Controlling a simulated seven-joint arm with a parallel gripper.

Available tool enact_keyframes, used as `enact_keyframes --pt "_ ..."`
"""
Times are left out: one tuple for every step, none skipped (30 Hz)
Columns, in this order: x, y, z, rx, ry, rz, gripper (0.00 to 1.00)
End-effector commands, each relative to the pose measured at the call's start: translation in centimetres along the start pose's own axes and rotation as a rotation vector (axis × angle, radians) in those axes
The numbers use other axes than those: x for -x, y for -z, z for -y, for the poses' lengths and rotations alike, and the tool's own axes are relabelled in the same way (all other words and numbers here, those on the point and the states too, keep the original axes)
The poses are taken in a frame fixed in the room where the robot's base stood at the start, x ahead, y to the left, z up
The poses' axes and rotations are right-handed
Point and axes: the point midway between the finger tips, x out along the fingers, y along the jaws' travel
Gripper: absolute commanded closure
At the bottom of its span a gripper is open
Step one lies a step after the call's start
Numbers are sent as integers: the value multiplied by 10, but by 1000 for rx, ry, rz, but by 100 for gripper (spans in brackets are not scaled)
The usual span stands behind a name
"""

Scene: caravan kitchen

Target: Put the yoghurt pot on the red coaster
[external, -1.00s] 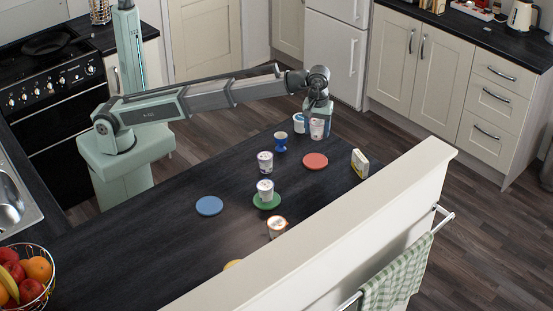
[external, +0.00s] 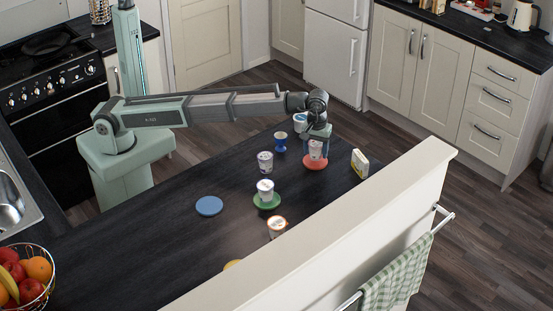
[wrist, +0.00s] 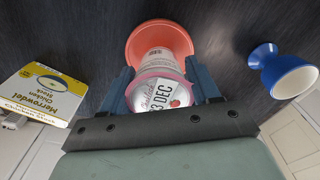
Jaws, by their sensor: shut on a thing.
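My gripper (external: 316,152) is shut on a white yoghurt pot (external: 316,147) with a pink-rimmed lid, a printed date and a strawberry picture. In the wrist view the pot (wrist: 163,95) sits between the two blue fingers of my gripper (wrist: 163,88), lid toward the camera. The red coaster (external: 316,165) is directly under the pot on the dark worktop. In the wrist view the coaster (wrist: 140,38) shows around the pot's far end. The pot looks upright and very close to the coaster; I cannot tell whether they touch.
A blue egg cup (external: 280,141) and a yellow-white stock box (external: 360,163) stand on either side. Other pots stand nearer: one alone (external: 265,161), one on the green coaster (external: 267,204), one further forward (external: 277,226). A blue coaster (external: 209,206) is empty. A raised ledge (external: 340,235) borders the worktop.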

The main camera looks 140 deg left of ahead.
Motion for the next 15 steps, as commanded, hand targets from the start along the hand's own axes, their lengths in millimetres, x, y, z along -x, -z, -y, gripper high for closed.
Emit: enact_keyframes --pt "-7 0 1 0 2 0 73" --pt "-9 0 1 0 2 0 73" --pt "-11 0 1 0 2 0 73" --pt "-11 0 0 0 1 0 73" --pt "-11 0 0 0 1 0 73" --pt "-11 0 0 0 0 0 73" --pt "-11 0 0 0 0 0 73" --pt "-10 0 0 0 0 0 73" --pt "-10 0 0 0 0 0 73" --pt "-10 0 0 0 0 0 73" --pt "-11 0 0 0 0 0 73" --pt "-12 0 0 0 1 0 73" --pt "-12 0 0 0 1 0 73" --pt "-13 -1 0 0 1 0 73" --pt "-14 -1 0 0 0 0 38"
